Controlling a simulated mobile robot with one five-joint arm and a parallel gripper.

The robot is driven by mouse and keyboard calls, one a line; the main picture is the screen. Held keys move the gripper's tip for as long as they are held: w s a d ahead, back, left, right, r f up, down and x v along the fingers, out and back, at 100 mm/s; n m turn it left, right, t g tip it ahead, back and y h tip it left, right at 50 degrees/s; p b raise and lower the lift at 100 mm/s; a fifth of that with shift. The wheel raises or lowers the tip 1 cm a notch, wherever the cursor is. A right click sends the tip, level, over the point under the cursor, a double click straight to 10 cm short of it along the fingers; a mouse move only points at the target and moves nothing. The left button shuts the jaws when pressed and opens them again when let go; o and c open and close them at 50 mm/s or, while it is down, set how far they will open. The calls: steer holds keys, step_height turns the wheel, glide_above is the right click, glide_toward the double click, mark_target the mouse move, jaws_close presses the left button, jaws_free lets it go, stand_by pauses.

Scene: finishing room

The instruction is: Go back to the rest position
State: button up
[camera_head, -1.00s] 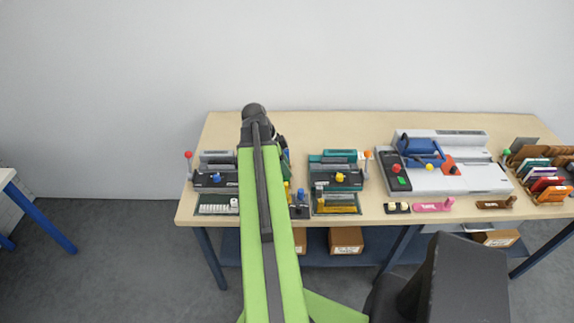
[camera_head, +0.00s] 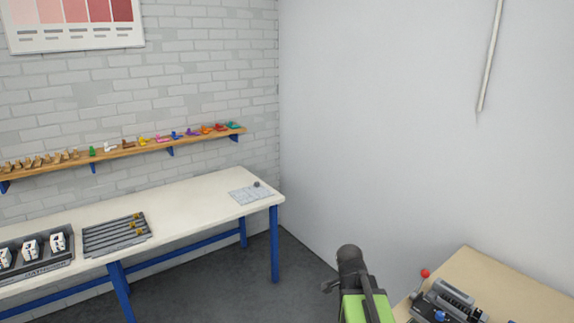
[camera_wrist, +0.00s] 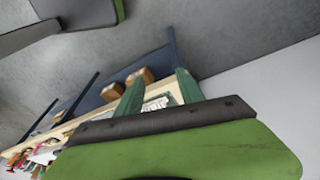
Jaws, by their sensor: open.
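My gripper (camera_wrist: 159,78) shows in the wrist view as two dark green fingers set apart, with nothing held between them. The fingers are open over the edge of a wooden table, seen at a steep tilt. In the head view my green arm (camera_head: 365,306) is at the bottom right, its dark upper end beside the wooden table (camera_head: 480,262). The fingers cannot be made out in that view.
A white table (camera_head: 180,205) with blue legs stands left, holding a tray (camera_head: 116,236) and a dark rack. A shelf (camera_head: 130,152) holds small coloured pieces. Cardboard boxes (camera_wrist: 140,75) sit under the wooden table. Grey floor lies between the tables.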

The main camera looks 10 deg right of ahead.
steer(key=a+f+n+y, duration=0.1)
steer(key=a+n+y, duration=0.1)
steer(key=a+n, duration=1.4)
steer(key=shift+s+a+f+y+b, duration=0.2)
steer(key=shift+a+f+y+b, duration=0.1)
steer(key=shift+a+f+b, duration=0.05)
steer(key=shift+c, duration=0.9)
steer(key=shift+d, duration=0.1)
